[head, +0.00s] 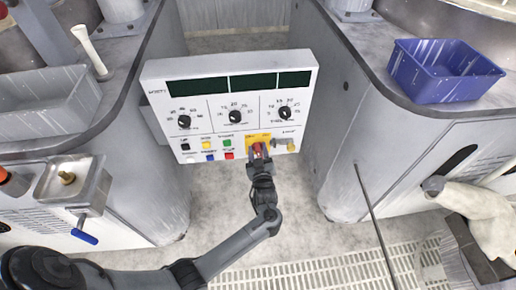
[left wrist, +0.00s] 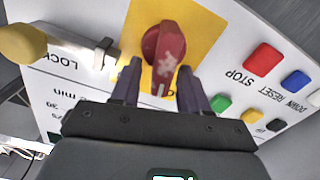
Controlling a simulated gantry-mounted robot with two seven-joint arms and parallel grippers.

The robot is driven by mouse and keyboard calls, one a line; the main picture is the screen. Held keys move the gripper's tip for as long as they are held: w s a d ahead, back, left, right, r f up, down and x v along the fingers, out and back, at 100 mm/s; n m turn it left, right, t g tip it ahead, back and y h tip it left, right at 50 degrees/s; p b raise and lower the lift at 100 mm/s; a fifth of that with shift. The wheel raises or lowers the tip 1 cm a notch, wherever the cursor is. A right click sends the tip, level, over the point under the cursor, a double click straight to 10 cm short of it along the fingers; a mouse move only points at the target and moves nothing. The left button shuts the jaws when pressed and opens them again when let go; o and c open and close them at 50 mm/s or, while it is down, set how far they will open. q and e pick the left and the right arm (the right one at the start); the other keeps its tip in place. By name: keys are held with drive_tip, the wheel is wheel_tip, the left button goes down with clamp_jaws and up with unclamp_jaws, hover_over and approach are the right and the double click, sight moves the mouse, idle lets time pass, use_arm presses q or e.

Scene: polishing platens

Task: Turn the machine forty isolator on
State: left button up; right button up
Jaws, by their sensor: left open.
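The isolator is a red rotary knob (left wrist: 163,50) on a yellow plate (left wrist: 195,22), low on the right part of the white control panel (head: 222,140). In the left wrist view the knob's bar runs nearly up and down the picture, with a pale mark at its lower end. My left gripper (head: 259,155) is at the knob in the head view and partly hides it. In the left wrist view my left gripper (left wrist: 157,78) is open, one finger on each side of the knob's lower end. I cannot tell whether either finger touches it. My right gripper is not in view.
A STOP button (left wrist: 263,59) and other coloured buttons sit beside the yellow plate. A yellow-tipped LOCK part (left wrist: 22,44) is on the other side. Three black dials (head: 235,117) are above. A blue tub (head: 445,72) stands right, a grey tray (head: 45,105) left.

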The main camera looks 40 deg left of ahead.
use_arm(q)
drive_tip(key=shift+a, duration=0.1)
drive_tip(key=shift+c, duration=0.2)
drive_tip(key=shift+c, duration=1.1)
clamp_jaws()
